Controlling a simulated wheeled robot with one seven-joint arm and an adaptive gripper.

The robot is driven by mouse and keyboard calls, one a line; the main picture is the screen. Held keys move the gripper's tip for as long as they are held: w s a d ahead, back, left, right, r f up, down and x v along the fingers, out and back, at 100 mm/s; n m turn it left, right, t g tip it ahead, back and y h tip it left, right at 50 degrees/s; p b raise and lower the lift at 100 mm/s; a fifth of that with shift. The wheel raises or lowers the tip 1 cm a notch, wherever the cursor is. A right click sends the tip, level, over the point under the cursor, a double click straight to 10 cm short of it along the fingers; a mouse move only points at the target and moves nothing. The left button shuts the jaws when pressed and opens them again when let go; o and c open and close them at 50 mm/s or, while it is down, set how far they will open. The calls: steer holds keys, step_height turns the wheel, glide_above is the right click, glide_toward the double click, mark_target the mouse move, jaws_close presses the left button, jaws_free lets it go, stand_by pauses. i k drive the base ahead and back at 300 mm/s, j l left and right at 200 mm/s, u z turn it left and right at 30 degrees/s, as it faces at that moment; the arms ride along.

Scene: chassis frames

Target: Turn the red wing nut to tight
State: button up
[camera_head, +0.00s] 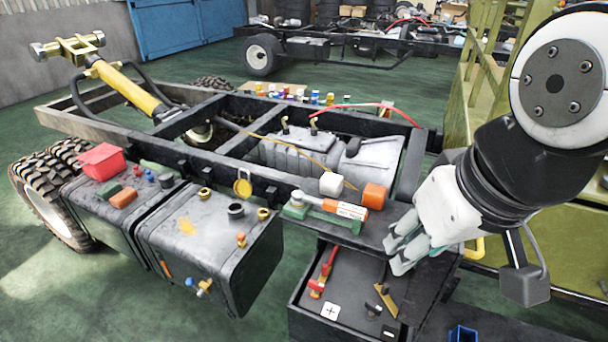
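A red piece (322,280) stands on the dark battery box at the bottom centre, beside a white plus label. It has a slim upright part and a wider foot. It may be the red wing nut on its clamp, but it is too small to make out wings or how tight it is. My gripper (398,254) hangs to the right of it and higher in the picture, apart from it. Its two grey-green fingertips point down and left with a gap between them, and nothing shows in the gap.
A brass-coloured piece (386,299) stands on the same battery box (345,300), right of the red piece. An orange-and-white tool on a green holder (322,217) lies on the frame rail behind. Dark tanks (210,240) with caps and valves are at left. A blue part (462,334) is at the bottom right.

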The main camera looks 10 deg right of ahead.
mark_target(317, 287)
steer(key=k+l+u, duration=0.2)
steer(key=l, duration=0.15)
steer(key=k+l+u, duration=0.2)
steer(key=l, duration=0.2)
steer(key=k+l+u, duration=0.2)
steer(key=i+l, duration=0.1)
steer(key=l, duration=0.05)
